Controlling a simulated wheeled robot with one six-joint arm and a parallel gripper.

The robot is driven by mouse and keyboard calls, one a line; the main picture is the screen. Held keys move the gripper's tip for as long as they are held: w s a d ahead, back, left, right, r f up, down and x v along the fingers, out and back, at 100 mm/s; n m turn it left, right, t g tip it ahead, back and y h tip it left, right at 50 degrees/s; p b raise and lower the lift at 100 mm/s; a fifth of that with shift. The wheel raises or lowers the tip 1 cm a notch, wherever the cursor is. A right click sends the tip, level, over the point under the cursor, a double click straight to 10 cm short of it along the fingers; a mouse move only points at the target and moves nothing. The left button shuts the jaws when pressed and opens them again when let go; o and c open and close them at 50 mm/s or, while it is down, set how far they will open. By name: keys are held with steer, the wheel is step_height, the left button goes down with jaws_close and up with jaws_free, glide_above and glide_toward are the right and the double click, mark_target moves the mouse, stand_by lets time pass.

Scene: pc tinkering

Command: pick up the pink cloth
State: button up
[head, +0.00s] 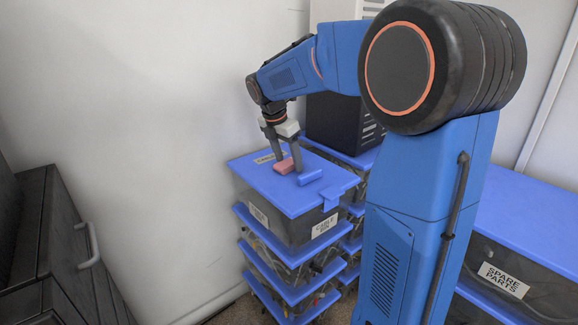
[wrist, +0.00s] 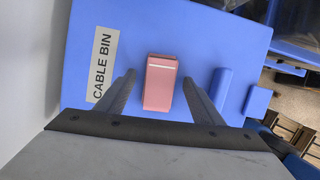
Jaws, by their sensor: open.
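The pink cloth (head: 284,166) is a small folded block lying on the blue lid (head: 263,178) of the top cable bin. In the wrist view the cloth (wrist: 160,83) lies between the two fingers, with a pale stripe near its far end. My gripper (head: 285,168) points down over the lid and is open, one finger on each side of the cloth. In the wrist view my gripper (wrist: 158,80) shows a gap between each finger and the cloth. I cannot tell how far the fingertips are above the lid.
A blue raised handle (head: 309,177) on the lid is close to the right finger. The bin tops a stack of bins beside a white wall (head: 130,130). A black case (head: 335,122) stands behind. Spare parts bins (head: 520,250) are at right, a dark drawer cabinet (head: 70,260) at left.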

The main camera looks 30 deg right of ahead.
mark_target(288, 162)
steer(key=shift+f, duration=0.2)
stand_by(0.3)
steer(key=c, duration=1.1)
step_height(288, 162, up, 10)
steer(key=shift+r, duration=0.2)
steer(key=shift+o, duration=0.8)
steer(key=shift+c, duration=0.5)
steer(key=shift+f, duration=0.15)
